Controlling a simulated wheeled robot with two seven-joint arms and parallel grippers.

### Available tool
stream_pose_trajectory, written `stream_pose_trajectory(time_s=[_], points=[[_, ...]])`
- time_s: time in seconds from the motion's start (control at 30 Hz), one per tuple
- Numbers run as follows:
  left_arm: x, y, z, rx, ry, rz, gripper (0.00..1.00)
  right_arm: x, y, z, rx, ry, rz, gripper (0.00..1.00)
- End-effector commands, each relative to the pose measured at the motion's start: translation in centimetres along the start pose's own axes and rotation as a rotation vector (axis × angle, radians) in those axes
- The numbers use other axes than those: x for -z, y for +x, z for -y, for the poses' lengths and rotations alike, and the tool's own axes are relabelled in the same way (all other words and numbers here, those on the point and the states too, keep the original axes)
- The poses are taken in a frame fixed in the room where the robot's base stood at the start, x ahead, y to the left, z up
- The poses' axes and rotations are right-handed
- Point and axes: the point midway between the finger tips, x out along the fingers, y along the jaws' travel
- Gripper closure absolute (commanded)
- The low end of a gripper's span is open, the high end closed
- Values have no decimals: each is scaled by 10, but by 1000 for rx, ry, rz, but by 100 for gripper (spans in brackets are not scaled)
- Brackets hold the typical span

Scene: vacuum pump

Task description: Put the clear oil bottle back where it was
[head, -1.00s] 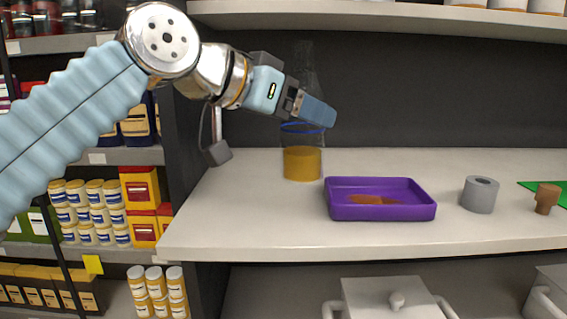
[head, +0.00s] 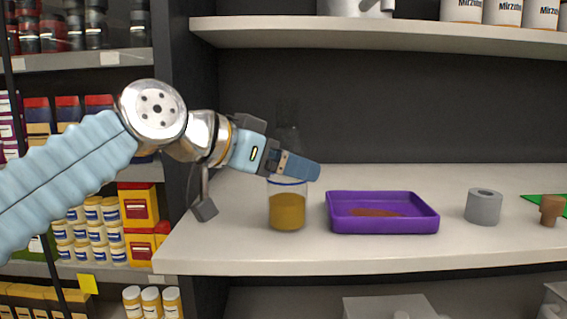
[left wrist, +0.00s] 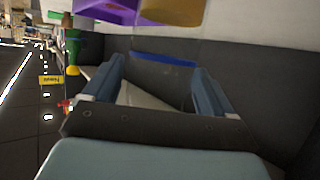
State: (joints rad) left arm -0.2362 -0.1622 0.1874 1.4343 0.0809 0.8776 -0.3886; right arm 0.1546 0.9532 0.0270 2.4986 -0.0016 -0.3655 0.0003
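The clear oil bottle (head: 287,211) is upright, with amber oil in its lower part and a blue ring above the oil. My left gripper (head: 298,166) reaches in from the left and is shut on its clear upper part, above the ring. In the left wrist view, the fingers (left wrist: 158,82) stand apart on either side of the clear glass, with the blue ring (left wrist: 164,59) and amber oil (left wrist: 178,12) beyond. The bottle's base is at or close to the counter; I cannot tell whether it touches. My right gripper is not in view.
A purple tray (head: 382,227) with a brown patch inside stands just right of the bottle on the pale counter (head: 350,253). A grey cylinder (head: 483,207) and a brown plug (head: 550,210) stand farther right.

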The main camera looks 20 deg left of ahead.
Motion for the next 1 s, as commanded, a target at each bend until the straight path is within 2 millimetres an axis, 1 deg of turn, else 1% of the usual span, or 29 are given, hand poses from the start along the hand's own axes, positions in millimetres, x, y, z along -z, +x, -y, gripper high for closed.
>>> stream_pose_trajectory(time_s=[0.03, 0.07, 0.37, 0.4, 0.47, 0.57, 0.8, 0.9, 1.0], points=[[0, 0, 0, 0, 0, 0, 7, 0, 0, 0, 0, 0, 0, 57], [0, 0, 0, 0, 0, 0, 2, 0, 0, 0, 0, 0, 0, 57], [2, -1, 0, 0, 0, 0, 2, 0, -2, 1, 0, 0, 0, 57], [4, -2, 0, 0, 0, 0, 2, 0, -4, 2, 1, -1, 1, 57], [3, -7, 0, 1, 0, -2, 2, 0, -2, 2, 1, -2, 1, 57], [3, -25, 0, 3, 0, -3, 2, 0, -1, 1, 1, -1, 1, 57], [4, -82, 0, 2, 0, -3, 2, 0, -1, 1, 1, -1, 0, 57], [4, -100, 0, 2, 1, -3, 2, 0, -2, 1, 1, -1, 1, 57], [3, -113, 0, 1, 1, -1, 2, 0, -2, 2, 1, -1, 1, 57]])
